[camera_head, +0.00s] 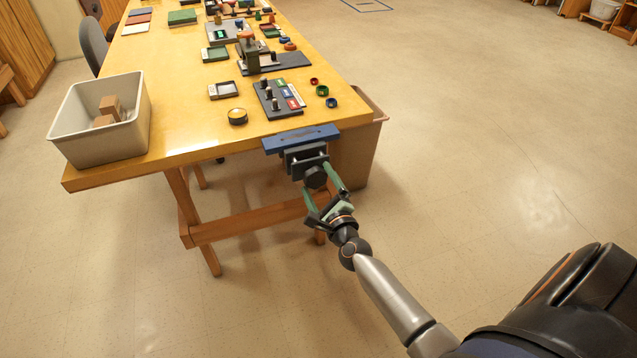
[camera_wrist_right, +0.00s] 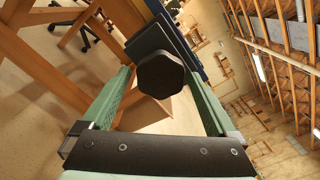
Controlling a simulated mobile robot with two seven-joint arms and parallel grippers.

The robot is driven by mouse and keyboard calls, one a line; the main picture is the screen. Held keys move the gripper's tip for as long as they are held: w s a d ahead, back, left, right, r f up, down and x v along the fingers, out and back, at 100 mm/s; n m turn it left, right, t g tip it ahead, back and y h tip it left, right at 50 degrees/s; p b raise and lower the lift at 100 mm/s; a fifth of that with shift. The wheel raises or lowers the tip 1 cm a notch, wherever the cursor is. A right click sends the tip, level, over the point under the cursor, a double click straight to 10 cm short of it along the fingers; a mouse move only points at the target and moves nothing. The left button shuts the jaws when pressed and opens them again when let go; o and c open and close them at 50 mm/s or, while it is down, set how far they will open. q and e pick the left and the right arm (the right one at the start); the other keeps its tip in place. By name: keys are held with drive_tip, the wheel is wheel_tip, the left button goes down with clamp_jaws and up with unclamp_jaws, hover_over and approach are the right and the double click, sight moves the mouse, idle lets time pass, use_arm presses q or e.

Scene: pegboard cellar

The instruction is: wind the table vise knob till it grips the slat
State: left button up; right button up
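The vise (camera_head: 305,157) is dark and fixed at the near edge of the yellow table. A blue bar (camera_head: 300,138), which looks like the slat, lies across its top; its contact with the jaws cannot be made out. The black faceted vise knob (camera_head: 315,177) faces my right arm, and it is large in the wrist view (camera_wrist_right: 160,75). My right gripper (camera_head: 317,179) is open, with one green finger on each side of the knob. The wrist view shows narrow gaps beside the knob. My left gripper is out of view.
A grey bin (camera_head: 69,122) with wooden blocks stands on the table's left corner. Several small trays, a dark peg board (camera_head: 275,108), coloured rings and a yellow-topped round tin (camera_head: 237,116) lie nearby. Floor on the right is clear.

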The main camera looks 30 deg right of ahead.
drive_tip(key=shift+o, duration=0.2)
drive_tip(key=shift+s, duration=0.15)
drive_tip(key=v, duration=1.2)
drive_tip(key=shift+s+a, duration=0.1)
